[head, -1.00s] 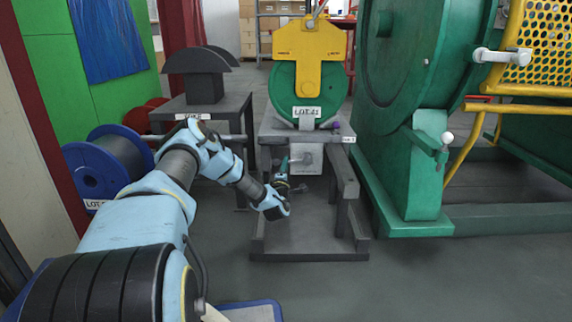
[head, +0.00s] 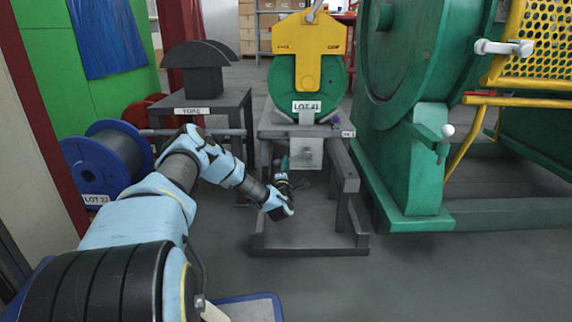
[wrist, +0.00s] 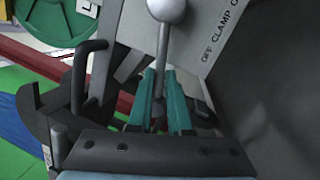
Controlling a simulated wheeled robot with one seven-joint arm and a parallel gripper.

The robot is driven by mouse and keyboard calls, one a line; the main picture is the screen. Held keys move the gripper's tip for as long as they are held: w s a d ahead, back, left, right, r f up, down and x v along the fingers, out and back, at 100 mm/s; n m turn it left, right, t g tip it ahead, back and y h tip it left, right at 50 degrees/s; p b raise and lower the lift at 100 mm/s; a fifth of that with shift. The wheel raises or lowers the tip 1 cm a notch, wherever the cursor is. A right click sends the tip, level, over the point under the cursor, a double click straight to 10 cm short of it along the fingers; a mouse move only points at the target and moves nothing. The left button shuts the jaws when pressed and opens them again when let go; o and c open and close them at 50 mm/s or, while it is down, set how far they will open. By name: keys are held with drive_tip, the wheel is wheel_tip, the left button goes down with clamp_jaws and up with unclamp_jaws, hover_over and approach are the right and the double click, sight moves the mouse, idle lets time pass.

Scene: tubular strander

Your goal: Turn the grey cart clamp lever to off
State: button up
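The grey clamp lever, a thin rod with a pale ball knob (wrist: 166,8), stands in the upper middle of the wrist view. Its rod runs down between the two teal fingers of my gripper (wrist: 161,75). The fingers are close together, one on each side of the rod; whether they press on it I cannot tell. A pale plate (wrist: 222,40) beside the lever reads "OFF CLAMP", and its further lettering is cut off. In the head view my gripper (head: 284,164) is at the left of the cart's pale front plate (head: 307,153); the lever is not clear there.
The grey cart (head: 350,182) carries a green reel (head: 284,92) under a yellow yoke (head: 309,45). A green machine (head: 412,170) stands close on the right. A dark table (head: 235,103) and blue spool (head: 118,160) are on the left. The floor in front is clear.

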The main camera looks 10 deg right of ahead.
drive_tip(key=o, duration=0.4)
drive_tip(key=p+v, duration=0.5)
drive_tip(key=v, duration=0.5)
drive_tip(key=shift+s+a+f, duration=0.1)
drive_tip(key=shift+s, duration=0.3)
wheel_tip(320, 180, up, 14)
drive_tip(key=s+m+g+h+p, duration=0.2)
drive_tip(key=m+g+p, duration=0.6)
drive_tip(key=m, duration=0.5)
drive_tip(key=s+a+r+m+g+y+p, duration=0.2)
drive_tip(key=s+a+r+g+p, duration=0.1)
drive_tip(key=s+a+r, duration=0.6)
drive_tip(key=s+a+r+m+g+y+p, duration=0.25)
drive_tip(key=s+a+r+g, duration=0.35)
drive_tip(key=s, duration=0.5)
drive_tip(key=s+a+r+m+g+y+p, duration=0.1)
drive_tip(key=s+a+r+m+y+p, duration=0.15)
drive_tip(key=s+a+r, duration=0.6)
drive_tip(key=shift+n, duration=0.4)
drive_tip(key=r+p, duration=1.2)
drive_tip(key=s+d+r+p, duration=0.1)
drive_tip(key=r+p, duration=1.1)
drive_tip(key=p, duration=0.1)
drive_tip(key=d+r+p, duration=0.1)
drive_tip(key=r+p, duration=1.1)
drive_tip(key=r, duration=0.1)
drive_tip(key=shift+s, duration=0.4)
